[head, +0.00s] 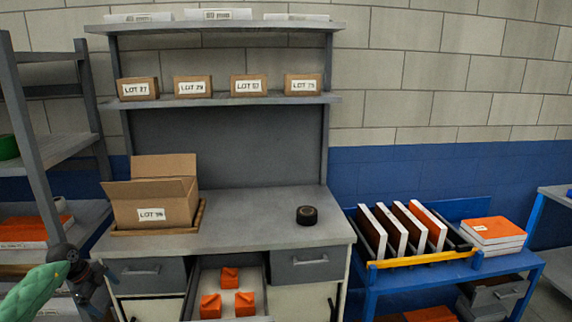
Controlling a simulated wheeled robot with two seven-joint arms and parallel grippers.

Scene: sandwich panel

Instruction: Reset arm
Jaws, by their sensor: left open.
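My left gripper (98,284) is dark and shows at the lower left, at the end of my green-sleeved arm. Its jaws are open and I see nothing between them. It appears in front of the left end of the grey workbench (255,222), below and left of the open cardboard box. My right gripper is not in view.
An open box marked LOT (152,214) sits on a tray on the bench, left of a black tape roll (307,215). A drawer (256,273) holding orange pieces stands open. A blue cart (445,270) with upright panels is at right. A grey rack (38,130) stands at left.

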